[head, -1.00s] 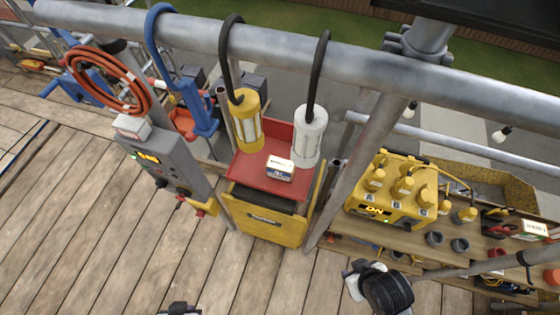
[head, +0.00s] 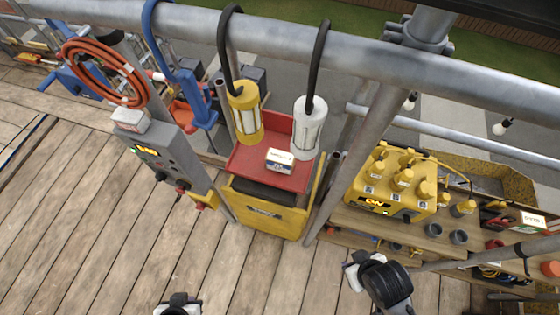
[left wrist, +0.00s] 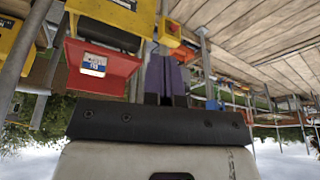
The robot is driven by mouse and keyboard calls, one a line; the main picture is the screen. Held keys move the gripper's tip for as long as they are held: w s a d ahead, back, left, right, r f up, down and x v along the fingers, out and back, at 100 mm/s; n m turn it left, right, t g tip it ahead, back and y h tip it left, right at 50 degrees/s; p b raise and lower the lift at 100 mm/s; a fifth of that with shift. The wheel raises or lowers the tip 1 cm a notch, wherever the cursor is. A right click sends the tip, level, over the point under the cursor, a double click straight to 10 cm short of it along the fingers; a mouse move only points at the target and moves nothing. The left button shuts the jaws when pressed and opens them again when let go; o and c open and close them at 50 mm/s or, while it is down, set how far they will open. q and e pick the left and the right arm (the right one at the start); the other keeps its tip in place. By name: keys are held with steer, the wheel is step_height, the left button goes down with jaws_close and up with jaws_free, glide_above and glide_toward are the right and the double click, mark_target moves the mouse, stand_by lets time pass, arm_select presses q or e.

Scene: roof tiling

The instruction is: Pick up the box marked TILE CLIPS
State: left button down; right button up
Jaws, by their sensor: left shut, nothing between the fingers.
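A small white and blue box (head: 279,160) lies on the red tray (head: 250,165) above the yellow bin front. Its print is too small for me to read. It also shows in the left wrist view (left wrist: 93,65), on the red surface left of my fingers. My left gripper (head: 180,305) shows at the bottom edge of the head view, well short of the tray and apart from the box. In the left wrist view its dark fingers (left wrist: 166,75) are together with nothing between them. My right gripper's fingers are not visible.
A yellow lamp (head: 245,113) and a white lamp (head: 308,127) hang from the rail close above the tray. A grey control box (head: 165,160) stands left. A yellow power unit (head: 390,185) and another small labelled box (head: 533,222) are right.

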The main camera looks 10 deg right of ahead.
arm_select(q)
steer(key=shift+c, duration=0.4)
jaws_free()
stand_by(0.4)
steer(key=shift+d, duration=0.1)
